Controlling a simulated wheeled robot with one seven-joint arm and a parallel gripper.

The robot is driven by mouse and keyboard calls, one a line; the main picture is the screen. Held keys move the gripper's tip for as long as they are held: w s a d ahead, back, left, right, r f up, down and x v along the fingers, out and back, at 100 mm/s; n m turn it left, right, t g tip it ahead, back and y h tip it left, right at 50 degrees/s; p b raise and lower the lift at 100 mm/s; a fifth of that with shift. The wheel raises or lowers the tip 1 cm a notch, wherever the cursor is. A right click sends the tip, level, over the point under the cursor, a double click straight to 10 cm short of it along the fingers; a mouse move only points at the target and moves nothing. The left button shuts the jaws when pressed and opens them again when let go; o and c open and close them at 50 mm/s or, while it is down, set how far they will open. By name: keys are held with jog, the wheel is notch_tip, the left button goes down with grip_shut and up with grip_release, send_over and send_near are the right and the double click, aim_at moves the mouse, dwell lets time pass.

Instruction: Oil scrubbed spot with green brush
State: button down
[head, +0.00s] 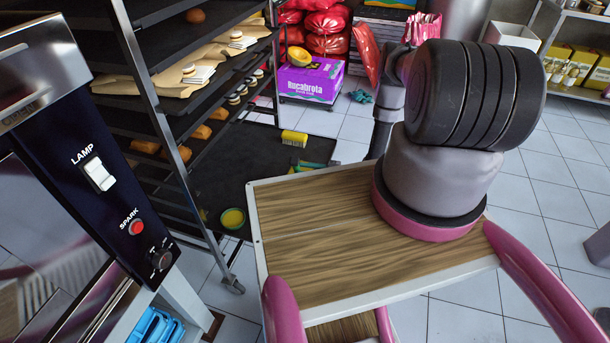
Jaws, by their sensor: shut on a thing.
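A small green-handled thing (314,163), probably the green brush, lies low over the dark mat (262,172); its right end runs towards my own body, and its bristles are not clear. A yellow brush-like block (294,138) lies just above it on the mat. A green-rimmed round dish with something yellow in it (233,218) sits at the mat's near left. My arm bends down at the right behind my wooden deck, and my gripper is hidden there. I cannot make out a distinct scrubbed spot.
A tall rack (150,90) with trays of bread stands over the mat at left. A black oven panel (110,190) is close at left. A purple box (310,80) and red sacks (325,30) stand behind. Tiled floor (530,190) is open at right.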

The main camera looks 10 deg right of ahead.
notch_tip(320, 180, up, 4)
jog(key=shift+f, duration=0.2)
dwell(0.6)
